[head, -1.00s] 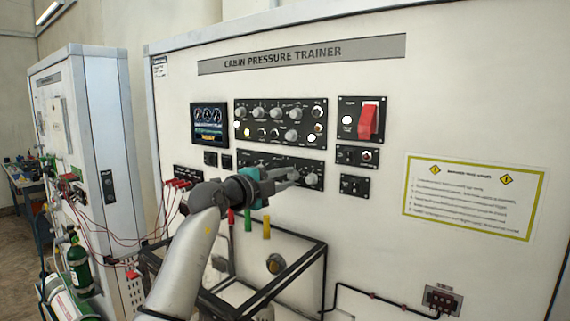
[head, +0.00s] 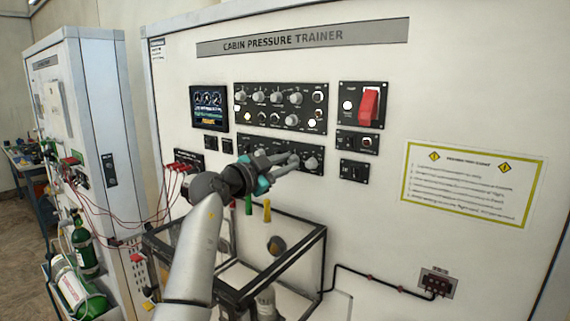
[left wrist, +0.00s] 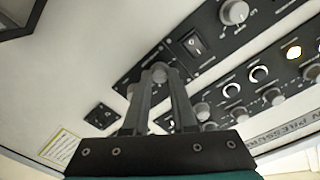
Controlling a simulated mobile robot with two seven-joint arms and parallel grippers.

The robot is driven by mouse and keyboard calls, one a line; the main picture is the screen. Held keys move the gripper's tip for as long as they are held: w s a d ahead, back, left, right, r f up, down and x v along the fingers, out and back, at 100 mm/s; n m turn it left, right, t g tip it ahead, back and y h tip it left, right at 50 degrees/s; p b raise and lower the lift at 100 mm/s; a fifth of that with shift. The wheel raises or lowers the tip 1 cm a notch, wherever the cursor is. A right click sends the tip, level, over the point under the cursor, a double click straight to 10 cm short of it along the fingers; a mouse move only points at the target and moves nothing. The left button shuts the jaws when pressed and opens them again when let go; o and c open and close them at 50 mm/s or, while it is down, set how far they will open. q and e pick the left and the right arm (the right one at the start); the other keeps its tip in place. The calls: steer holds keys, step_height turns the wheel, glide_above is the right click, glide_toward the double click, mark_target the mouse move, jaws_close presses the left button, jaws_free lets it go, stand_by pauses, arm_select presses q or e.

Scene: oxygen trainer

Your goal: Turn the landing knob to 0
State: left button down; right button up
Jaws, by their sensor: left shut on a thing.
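My left gripper (head: 291,158) reaches the lower black panel (head: 243,141) of the cabin pressure trainer. In the left wrist view its two fingers (left wrist: 160,76) stand on either side of a round grey knob (left wrist: 160,72), shut on it. I take this as the landing knob; its label and setting are too small or hidden to read. Another grey knob (head: 311,163) is just right of the fingertips, uncovered. The gripper hides part of the lower panel. My right gripper is in no view.
The upper panel (head: 279,113) with several knobs is just above. A red guarded switch (head: 369,104) and small switch panels are to the right. Red cables (head: 140,222) hang at the left.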

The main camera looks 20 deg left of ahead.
arm_select(q)
steer(key=shift+n, duration=0.4)
steer(key=c, duration=0.7)
jaws_free()
steer(key=b+v, duration=0.2)
steer(key=v, duration=1.3)
steer(key=shift+s+b, duration=0.15)
steer(key=shift+b, duration=0.25)
